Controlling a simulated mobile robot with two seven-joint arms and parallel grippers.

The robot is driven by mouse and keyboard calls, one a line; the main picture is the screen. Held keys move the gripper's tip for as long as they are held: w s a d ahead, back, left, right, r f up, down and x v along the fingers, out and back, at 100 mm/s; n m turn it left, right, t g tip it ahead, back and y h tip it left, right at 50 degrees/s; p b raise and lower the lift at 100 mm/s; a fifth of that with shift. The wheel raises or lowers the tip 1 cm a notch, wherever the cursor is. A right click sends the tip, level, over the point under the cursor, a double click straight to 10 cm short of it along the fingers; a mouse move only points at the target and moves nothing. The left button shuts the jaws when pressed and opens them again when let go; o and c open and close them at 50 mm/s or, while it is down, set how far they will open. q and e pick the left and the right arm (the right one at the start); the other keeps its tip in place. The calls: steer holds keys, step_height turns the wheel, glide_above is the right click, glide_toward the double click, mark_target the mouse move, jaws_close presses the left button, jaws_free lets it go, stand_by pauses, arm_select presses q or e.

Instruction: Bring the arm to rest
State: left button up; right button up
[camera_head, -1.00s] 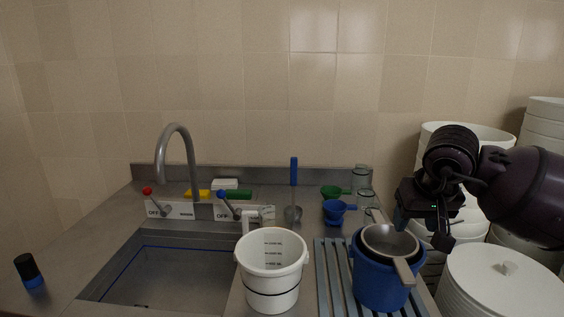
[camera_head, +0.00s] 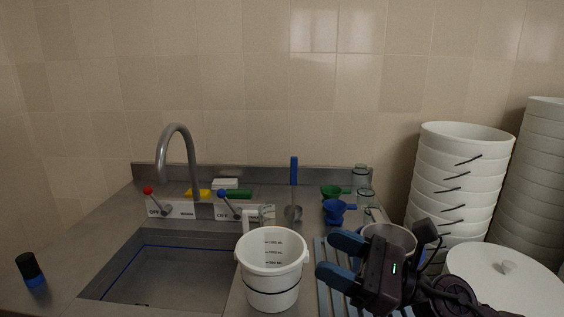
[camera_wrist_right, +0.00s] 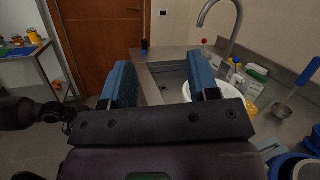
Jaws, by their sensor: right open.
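My right gripper (camera_head: 340,258) is in the lower right of the head view, with its two blue fingers apart and nothing between them. It is in front of the metal strainer (camera_head: 392,240) and hides most of the blue bucket under it. Its fingers point left toward the white measuring bucket (camera_head: 272,270), with a small gap in the picture. In the right wrist view the same gripper (camera_wrist_right: 158,84) shows both fingers spread, with the sink behind. My left gripper is not in the head view; a dark arm part shows at the left of the wrist view.
The sink (camera_head: 175,275) with its tall faucet (camera_head: 190,160) lies to the left. A blue-handled ladle (camera_head: 294,175) and blue and green cups stand at the back. White bucket stacks (camera_head: 455,185) crowd the right. A black and blue object (camera_head: 31,268) stands far left.

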steer(key=w+d+f+m+t+h, duration=0.1)
steer(key=d+m+t+h, duration=0.5)
steer(key=m, duration=0.6)
steer(key=w+d+f+m+t+h, duration=0.1)
steer(key=d+f+m+t+h, duration=0.2)
steer(key=m+t, duration=0.6)
steer(key=s+d+f+m+g+h, duration=0.2)
steer(key=d+f+m+g+h, duration=0.25)
steer(key=m, duration=0.45)
steer(key=s+d+f+m+g+h, duration=0.1)
steer(key=d+f+m+h, duration=0.4)
steer(key=m+h, duration=0.4)
steer(key=s+d+f+m+g+y, duration=0.1)
steer(key=s+f+m+g, duration=0.65)
steer(key=s, duration=0.35)
steer(key=s+f+m+g+y, duration=0.1)
steer(key=s+f+m+g, duration=0.5)
steer(key=s+f, duration=0.4)
steer(key=w+f+t, duration=0.7)
steer(key=f+t, duration=0.1)
steer(key=f, duration=0.2)
